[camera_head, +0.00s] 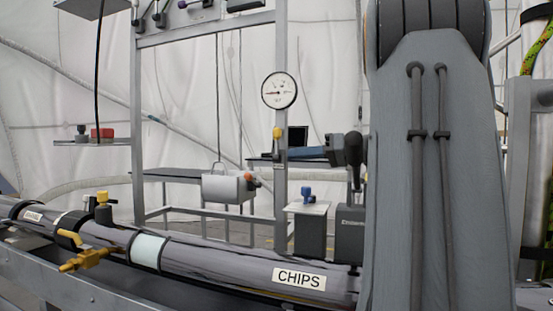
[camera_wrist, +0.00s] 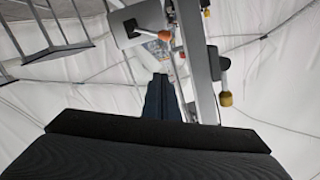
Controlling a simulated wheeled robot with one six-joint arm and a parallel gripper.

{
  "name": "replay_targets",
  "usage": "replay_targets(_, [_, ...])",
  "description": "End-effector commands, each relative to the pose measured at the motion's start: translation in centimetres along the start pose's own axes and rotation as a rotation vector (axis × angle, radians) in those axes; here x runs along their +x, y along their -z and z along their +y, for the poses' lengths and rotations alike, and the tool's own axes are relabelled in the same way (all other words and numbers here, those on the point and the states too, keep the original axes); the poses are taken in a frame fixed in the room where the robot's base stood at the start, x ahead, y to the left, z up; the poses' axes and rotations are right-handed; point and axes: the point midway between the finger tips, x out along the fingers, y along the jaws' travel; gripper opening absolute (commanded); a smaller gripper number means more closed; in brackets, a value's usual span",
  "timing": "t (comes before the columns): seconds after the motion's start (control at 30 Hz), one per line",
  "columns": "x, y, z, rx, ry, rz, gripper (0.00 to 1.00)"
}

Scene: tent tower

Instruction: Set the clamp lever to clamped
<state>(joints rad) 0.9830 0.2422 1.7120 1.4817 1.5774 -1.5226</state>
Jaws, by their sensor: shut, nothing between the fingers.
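My gripper (camera_head: 290,154) is shut and empty in the head view, level with the metal post and pointing left. In the wrist view its dark fingers (camera_wrist: 161,82) are together. A grey box (camera_head: 228,188) with an orange-tipped lever (camera_head: 249,177) hangs left of and below the fingertips; the wrist view shows this lever (camera_wrist: 150,33) beyond them, apart. A lever with a yellow knob (camera_wrist: 225,98) hangs from a grey block right of the fingers in the wrist view. A yellow knob (camera_head: 277,132) shows on the post in the head view. No label shows which one is the clamp lever.
A round gauge (camera_head: 280,91) sits on the post above my gripper. A large pipe labelled CHIPS (camera_head: 299,279) crosses the front, with a yellow valve (camera_head: 88,260) at left. A pedestal with a blue knob (camera_head: 308,193) stands below my gripper. A small shelf (camera_head: 92,142) is at left.

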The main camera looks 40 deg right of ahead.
Motion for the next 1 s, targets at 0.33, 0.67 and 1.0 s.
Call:
replay_targets(0.33, [-1.1,1.2,-0.4,0.000,0.033,-0.067,0.00])
replay_targets(0.67, [1.1,5.0,-1.0,0.005,0.129,-0.409,0.00])
replay_targets(1.0, [2.5,7.8,-0.6,0.012,0.111,-0.773,0.00])
